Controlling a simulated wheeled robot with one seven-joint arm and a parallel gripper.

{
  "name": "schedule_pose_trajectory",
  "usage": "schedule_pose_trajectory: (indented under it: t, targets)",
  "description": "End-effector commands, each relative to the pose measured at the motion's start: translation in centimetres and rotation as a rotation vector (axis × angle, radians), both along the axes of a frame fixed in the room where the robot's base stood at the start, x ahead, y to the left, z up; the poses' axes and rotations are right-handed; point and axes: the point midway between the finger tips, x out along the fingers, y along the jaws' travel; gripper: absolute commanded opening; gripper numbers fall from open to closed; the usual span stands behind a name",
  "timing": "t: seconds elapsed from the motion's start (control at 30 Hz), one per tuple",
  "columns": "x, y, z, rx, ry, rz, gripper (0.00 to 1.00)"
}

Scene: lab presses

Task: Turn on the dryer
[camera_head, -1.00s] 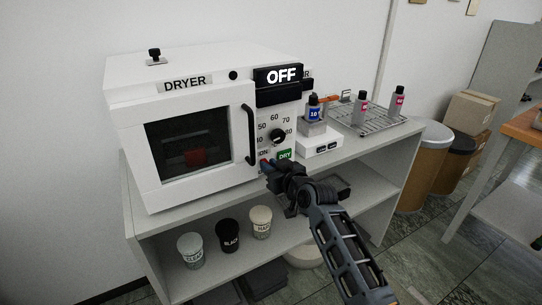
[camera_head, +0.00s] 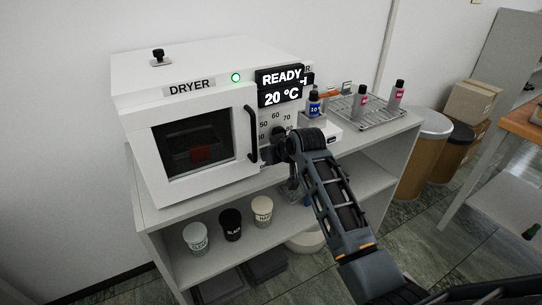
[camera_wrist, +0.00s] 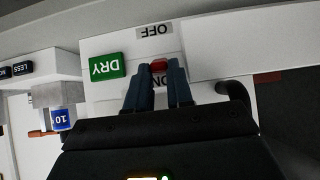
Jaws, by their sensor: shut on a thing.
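The white dryer (camera_head: 215,62) stands on the shelf unit, its windowed door closed. Its display (camera_head: 282,87) reads READY and 20 °C, and a green lamp (camera_head: 235,77) on its top edge is lit. In the wrist view, upside down, a small red switch (camera_wrist: 159,66) sits between an OFF label (camera_wrist: 154,31) and a partly covered ON label. My gripper (camera_wrist: 160,72) has its two dark fingers shut on the switch. In the head view my gripper (camera_head: 268,153) is at the dryer's control panel and hides the switch and part of the dial.
The black door handle (camera_head: 252,134) is just left of my gripper. A green DRY button (camera_wrist: 107,66) is beside the switch. Bottles stand on a wire rack (camera_head: 372,108) at the right. Several cups, one a black cup (camera_head: 231,225), stand on the lower shelf.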

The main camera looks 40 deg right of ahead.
Motion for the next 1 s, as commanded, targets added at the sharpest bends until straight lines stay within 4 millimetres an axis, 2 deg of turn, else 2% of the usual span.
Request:
schedule_pose_trajectory:
  t: [0.43,0.47,0.57,0.87,1.0]
  targets:
    - [0.1,0.0,0.1,0.004,0.01,0.001,0.0]
    - [0.1,0.0,0.1,0.004,0.01,0.001,0.22]
    - [0.1,0.0,0.1,0.004,0.01,0.001,0.32]
    - [-0.1,0.0,0.2,0.003,0.009,0.001,0.32]
    - [-1.0,0.3,0.9,0.003,0.008,0.001,0.32]
